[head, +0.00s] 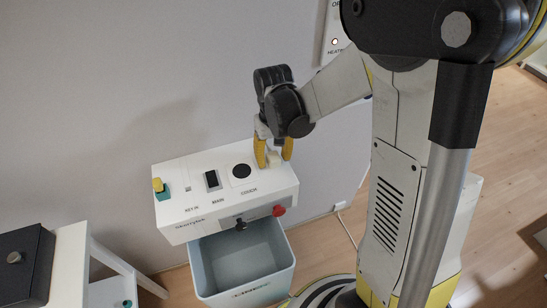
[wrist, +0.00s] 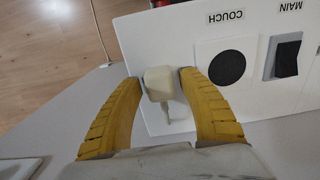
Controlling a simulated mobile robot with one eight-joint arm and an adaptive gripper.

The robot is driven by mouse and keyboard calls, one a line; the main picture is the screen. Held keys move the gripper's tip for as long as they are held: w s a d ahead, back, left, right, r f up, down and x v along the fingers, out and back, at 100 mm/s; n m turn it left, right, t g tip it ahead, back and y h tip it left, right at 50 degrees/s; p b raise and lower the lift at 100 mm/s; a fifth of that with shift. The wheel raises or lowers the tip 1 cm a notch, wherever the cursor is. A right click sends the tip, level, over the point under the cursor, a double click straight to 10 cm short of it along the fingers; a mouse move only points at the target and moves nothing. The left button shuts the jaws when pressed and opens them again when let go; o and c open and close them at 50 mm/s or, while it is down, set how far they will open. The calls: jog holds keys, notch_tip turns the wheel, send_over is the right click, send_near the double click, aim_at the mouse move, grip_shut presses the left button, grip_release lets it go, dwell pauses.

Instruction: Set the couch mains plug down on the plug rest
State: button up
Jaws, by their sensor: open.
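The cream-white couch mains plug (wrist: 159,84) is at the end of the white control box's top, beside the black round COUCH socket (wrist: 227,67) and apart from it. In the head view the plug (head: 273,157) shows small between my fingers. My gripper (head: 274,161) points down over that end of the box. In the wrist view its two yellow fingers stand open on either side of the plug, with the tips close to its sides. I cannot make out the plug rest separately; the plug and fingers may cover it.
The control box (head: 213,213) also carries a MAIN rocker switch (head: 213,181), a yellow and teal key piece (head: 160,188), a black knob (head: 240,224) and a red button (head: 279,210). A pale bin (head: 240,264) stands below. A wall is behind; a white table (head: 70,262) stands left.

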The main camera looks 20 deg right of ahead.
aim_at(274, 156)
notch_tip(274, 156, up, 12)
jog(key=p, duration=0.5)
jog(key=s+r+t, duration=0.7)
jog(key=s+r, duration=0.1)
jog(key=s, duration=0.5)
jog(key=shift+r, duration=0.35)
